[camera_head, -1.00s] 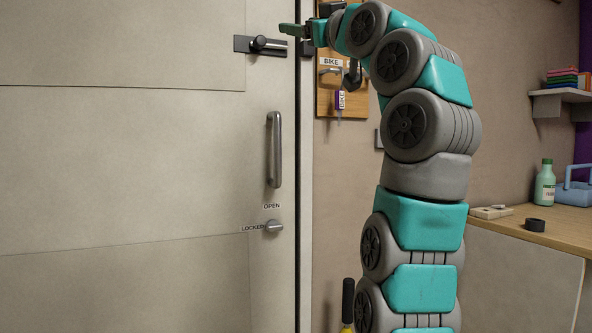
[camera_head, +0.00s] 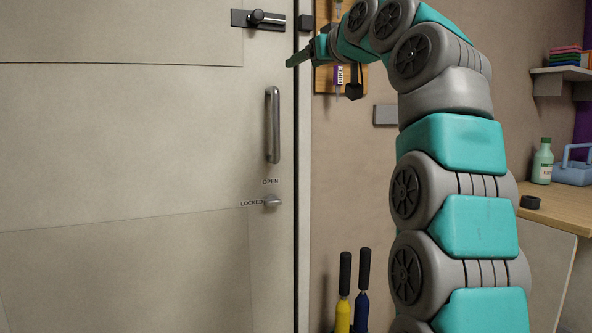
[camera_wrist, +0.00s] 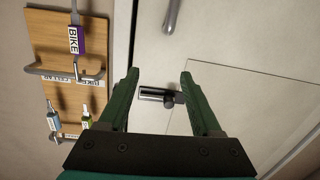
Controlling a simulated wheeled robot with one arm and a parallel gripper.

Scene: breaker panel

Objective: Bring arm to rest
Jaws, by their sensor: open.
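My gripper (camera_head: 297,60) is raised in front of the door's right edge in the head view, below the slide bolt (camera_head: 262,19) and above the bar handle (camera_head: 272,125). In the wrist view my gripper (camera_wrist: 160,74) has its two green fingers spread apart with nothing held between them. The slide bolt (camera_wrist: 158,96) shows in the gap between the fingers, beyond them. My arm is bent over at the top, and its links fill the right middle of the head view.
The pale door (camera_head: 130,140) has a lock knob (camera_head: 272,201) by OPEN and LOCKED labels. A wooden key board (camera_wrist: 62,60) with a purple BIKE tag (camera_wrist: 74,40) hangs beside it. Yellow (camera_head: 343,315) and blue-handled tools (camera_head: 361,311) stand below. A wooden counter (camera_head: 565,205) is at right.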

